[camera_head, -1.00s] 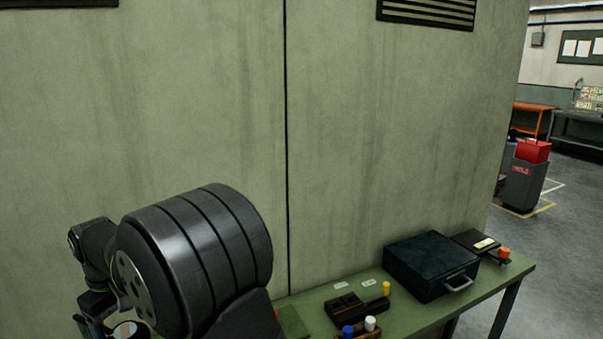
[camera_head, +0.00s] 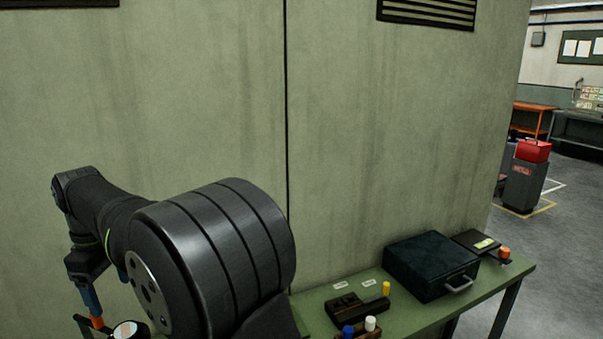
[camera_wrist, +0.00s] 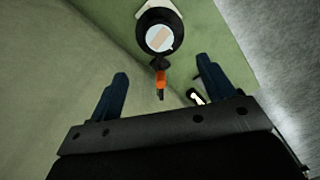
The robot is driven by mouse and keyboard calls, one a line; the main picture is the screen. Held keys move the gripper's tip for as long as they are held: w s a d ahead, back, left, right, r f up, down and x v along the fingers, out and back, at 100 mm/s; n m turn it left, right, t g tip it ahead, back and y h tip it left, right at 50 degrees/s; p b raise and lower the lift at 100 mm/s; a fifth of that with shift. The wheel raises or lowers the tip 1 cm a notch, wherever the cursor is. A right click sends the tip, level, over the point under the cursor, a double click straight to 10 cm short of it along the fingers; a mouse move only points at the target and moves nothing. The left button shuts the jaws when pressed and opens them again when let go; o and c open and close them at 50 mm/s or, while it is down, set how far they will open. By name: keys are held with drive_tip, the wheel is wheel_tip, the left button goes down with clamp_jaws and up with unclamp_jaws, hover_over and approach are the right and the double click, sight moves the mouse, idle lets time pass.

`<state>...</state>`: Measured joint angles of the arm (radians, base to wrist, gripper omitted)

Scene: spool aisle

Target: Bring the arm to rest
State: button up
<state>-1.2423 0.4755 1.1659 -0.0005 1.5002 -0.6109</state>
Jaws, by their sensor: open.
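My gripper (camera_head: 91,304) is at the lower left of the head view, below my bent arm. It also shows in the wrist view (camera_wrist: 161,77), where its two blue fingers stand wide apart with nothing held between them. A round black object with a pale disc (camera_wrist: 160,38) lies beyond the fingertips, and part of it shows in the head view (camera_head: 126,331). A small orange and black piece (camera_wrist: 160,80) shows in the gap between the fingers; I cannot tell how far from them it is.
The green bench (camera_head: 405,317) runs along a panelled wall (camera_head: 400,130). On it stand a dark case (camera_head: 430,263), a small black box (camera_head: 478,241), a dark tray (camera_head: 356,310) and several coloured pegs. A bin with a red box (camera_head: 532,151) stands on the floor far right.

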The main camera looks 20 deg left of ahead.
wheel_tip(320, 180, up, 7)
drive_tip(key=w+d+f+m+t, duration=0.1)
drive_tip(key=w+d+f+m, duration=0.1)
drive_tip(key=w+d, duration=0.3)
drive_tip(key=w+d+f+m+t, duration=0.1)
drive_tip(key=w+d+m, duration=0.3)
drive_tip(key=w, duration=0.6)
drive_tip(key=shift+w+d+f, duration=0.35)
drive_tip(key=shift+d+f, duration=0.05)
drive_tip(key=shift+d, duration=0.45)
